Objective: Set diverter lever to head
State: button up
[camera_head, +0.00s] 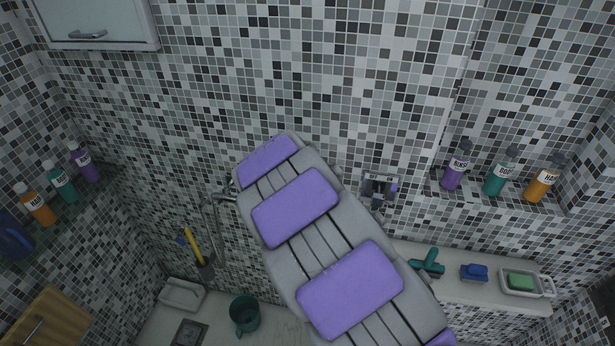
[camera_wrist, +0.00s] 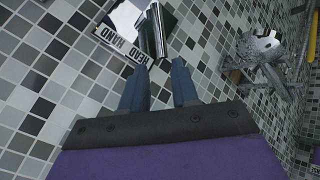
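The diverter shows in the wrist view as a pale plate (camera_wrist: 122,18) with upside-down HEAD and HAND lettering. A dark green block-like lever (camera_wrist: 156,30) stands on it at the top centre; I cannot tell its setting. In the head view a small wall fitting (camera_head: 380,186), apparently the same diverter, is just right of my arm. My gripper (camera_wrist: 160,88) shows two blue-grey fingers with a gap and nothing between them. The fingertips are just below the plate and lever in the picture; contact cannot be judged. In the head view my arm hides the gripper.
A chrome tap fitting (camera_head: 220,197) is left of my arm; it also shows in the wrist view (camera_wrist: 262,48). Bottles stand on a right ledge (camera_head: 480,196) and a left shelf (camera_head: 75,213). A lower ledge (camera_head: 465,296) holds a green-handled item, blue brush and soap dish.

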jog(key=v, duration=0.9)
jog(key=shift+r, duration=0.2)
jog(key=shift+s+d, duration=0.1)
jog(key=s+d+f+m+g+b, duration=0.25)
jog(key=s+d, duration=0.45)
jog(key=s, duration=0.4)
jog(key=s+d+f+m+g+b, duration=0.1)
jog(key=s+d+m+g+b, duration=0.15)
jog(key=s+d, duration=0.6)
jog(key=s+a+f+g+y+b, duration=0.1)
jog(key=s+a+f+g, duration=0.1)
jog(key=s, duration=1)
jog(key=s+a+f+m+g+y+b, duration=0.1)
jog(key=s+a+f+g, duration=0.1)
jog(key=s, duration=1)
jog(key=shift+a+f+g+y+b, duration=0.25)
jog(key=shift+a+g+y+b, duration=0.15)
jog(key=shift+a+g, duration=0.1)
jog(key=shift+s, duration=0.1)
jog(key=shift+w+d+f, duration=0.1)
jog(key=shift+w+d, duration=0.15)
jog(key=shift+w, duration=0.1)
